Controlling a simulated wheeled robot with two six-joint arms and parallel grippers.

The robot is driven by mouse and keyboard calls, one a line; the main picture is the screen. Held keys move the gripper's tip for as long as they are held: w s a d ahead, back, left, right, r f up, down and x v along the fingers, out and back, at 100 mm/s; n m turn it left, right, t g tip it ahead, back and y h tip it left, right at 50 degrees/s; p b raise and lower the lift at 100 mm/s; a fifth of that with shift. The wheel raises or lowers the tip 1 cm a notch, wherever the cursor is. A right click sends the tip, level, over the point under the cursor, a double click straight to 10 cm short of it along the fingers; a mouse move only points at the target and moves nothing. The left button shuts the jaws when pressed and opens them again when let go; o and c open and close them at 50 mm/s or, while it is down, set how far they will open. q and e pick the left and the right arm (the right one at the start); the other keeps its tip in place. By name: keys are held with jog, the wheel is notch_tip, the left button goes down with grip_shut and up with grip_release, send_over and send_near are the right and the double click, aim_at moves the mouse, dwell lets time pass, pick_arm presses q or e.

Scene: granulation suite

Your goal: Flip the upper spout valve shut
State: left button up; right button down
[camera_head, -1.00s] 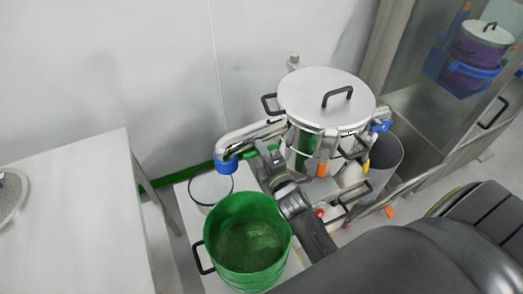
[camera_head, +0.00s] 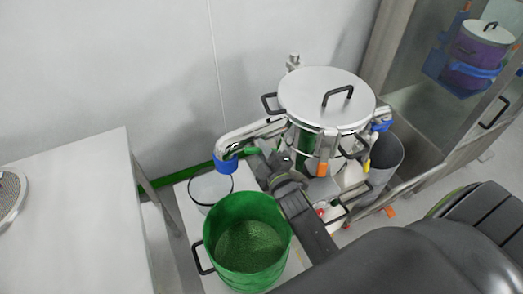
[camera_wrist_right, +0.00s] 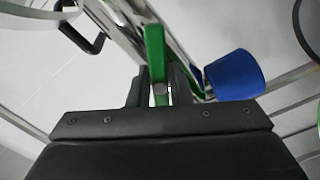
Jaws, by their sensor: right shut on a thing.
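The upper spout is a bent chrome pipe (camera_head: 240,138) with a blue end (camera_head: 225,164), coming out left from the lidded steel vessel (camera_head: 310,98). My right gripper (camera_wrist_right: 160,88) is shut on the lever's near end. In the head view, my right gripper (camera_head: 265,152) is just below the pipe, its fingertips and the lever largely hidden. My left gripper is out of view.
A green bucket (camera_head: 213,228) of green granules and a clear container (camera_head: 208,189) stand below the spout. A white table (camera_head: 75,205) is at left. A grey bin (camera_head: 389,160) and a glass-fronted cabinet (camera_head: 425,75) are at right.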

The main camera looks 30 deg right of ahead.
jog(key=m+b, duration=0.1)
jog(key=m, duration=0.5)
jog(key=shift+f, duration=0.15)
jog(key=m+b, duration=0.1)
jog(key=m, duration=0.5)
jog(key=shift+b, duration=0.35)
jog(key=c, duration=1.3)
grip_release()
jog(key=shift+s, duration=0.1)
